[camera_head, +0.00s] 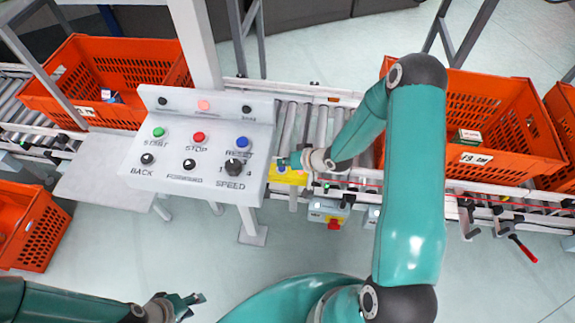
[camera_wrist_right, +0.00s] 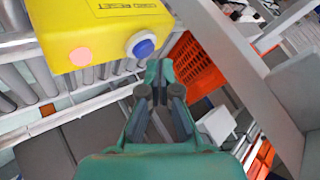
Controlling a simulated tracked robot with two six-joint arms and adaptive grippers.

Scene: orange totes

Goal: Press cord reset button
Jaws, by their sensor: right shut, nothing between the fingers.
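The yellow box labelled cord reset (camera_wrist_right: 100,25) shows at the upper left of the right wrist view. It has a blue button (camera_wrist_right: 142,45) and a pink light (camera_wrist_right: 80,57) on its face. In the head view the yellow box (camera_head: 290,177) sits beside the conveyor, right of the control panel, partly covered by my right gripper (camera_head: 286,162). My right gripper (camera_wrist_right: 158,68) is shut and empty, its tips close to the blue button in the picture; I cannot tell whether they touch. My left gripper (camera_head: 192,301) is low in the head view, away from the box; its opening is unclear.
The grey control panel (camera_head: 215,115) with several buttons and knobs stands left of my right gripper. Orange totes (camera_head: 490,115) sit on the roller conveyor (camera_head: 305,125). A grey box with a red-and-yellow switch (camera_head: 330,210) hangs below the conveyor edge.

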